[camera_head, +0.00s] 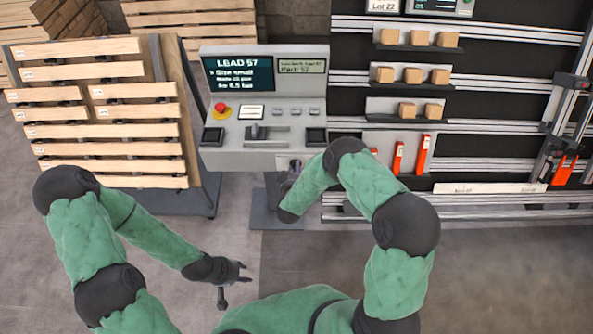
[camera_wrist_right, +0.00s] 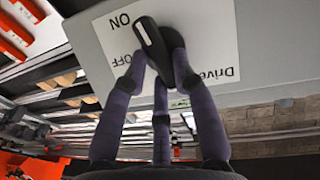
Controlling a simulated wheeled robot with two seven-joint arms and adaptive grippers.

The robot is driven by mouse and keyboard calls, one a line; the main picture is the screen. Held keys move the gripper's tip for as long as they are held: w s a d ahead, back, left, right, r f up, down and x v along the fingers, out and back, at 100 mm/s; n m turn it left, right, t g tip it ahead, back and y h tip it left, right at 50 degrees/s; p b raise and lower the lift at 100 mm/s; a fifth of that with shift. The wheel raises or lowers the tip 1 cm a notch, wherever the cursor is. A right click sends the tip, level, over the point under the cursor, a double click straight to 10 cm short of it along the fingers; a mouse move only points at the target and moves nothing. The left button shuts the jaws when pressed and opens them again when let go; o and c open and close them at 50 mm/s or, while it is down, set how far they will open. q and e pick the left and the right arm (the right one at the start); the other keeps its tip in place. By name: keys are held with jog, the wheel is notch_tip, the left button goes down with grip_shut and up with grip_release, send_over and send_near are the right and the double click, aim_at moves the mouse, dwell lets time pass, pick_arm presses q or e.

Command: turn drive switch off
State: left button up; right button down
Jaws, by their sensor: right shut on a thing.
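The drive switch (camera_wrist_right: 160,50) is a black lever knob with a white stripe, on a white label plate (camera_wrist_right: 215,40) marked ON, OFF and "Drive". In the right wrist view its striped end points toward the upper left, closer to ON than to OFF. My right gripper (camera_wrist_right: 165,65) is shut on the switch, with its purple-grey fingers around the knob. In the head view my right gripper (camera_head: 291,172) is at the lower right front of the console (camera_head: 230,160), and my arm partly hides it. My left gripper (camera_head: 240,278) is open and empty above the floor.
The console carries a screen (camera_head: 237,75), a red stop button (camera_head: 220,107) and a slotted lever (camera_head: 254,131). A rack of wooden boards (camera_head: 100,130) stands to the left. Shelves with small wooden blocks (camera_head: 420,38) and red parts (camera_head: 423,154) are to the right. Floor in front is clear.

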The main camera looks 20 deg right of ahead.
jog(key=n+h+b, duration=0.1)
jog(key=n+b, duration=0.1)
jog(key=n, duration=0.1)
jog(key=a+n+h+b, duration=0.1)
jog(key=n+h, duration=0.1)
jog(key=f+n+h+b, duration=0.1)
jog(key=n+h+b, duration=0.1)
jog(key=n, duration=0.1)
jog(key=shift+w+a+f+n+t+b, duration=0.1)
jog(key=shift+w+a+n+t+b, duration=0.15)
jog(key=shift+a+n+t+b, duration=0.1)
jog(key=shift+a+f+n+t+h+b, duration=0.15)
jog(key=shift+n+t+h+b, duration=0.35)
jog(key=shift+n+b, duration=0.7)
jog(key=shift+n, duration=0.45)
jog(key=c, duration=1)
grip_release()
jog(key=v, duration=1.2)
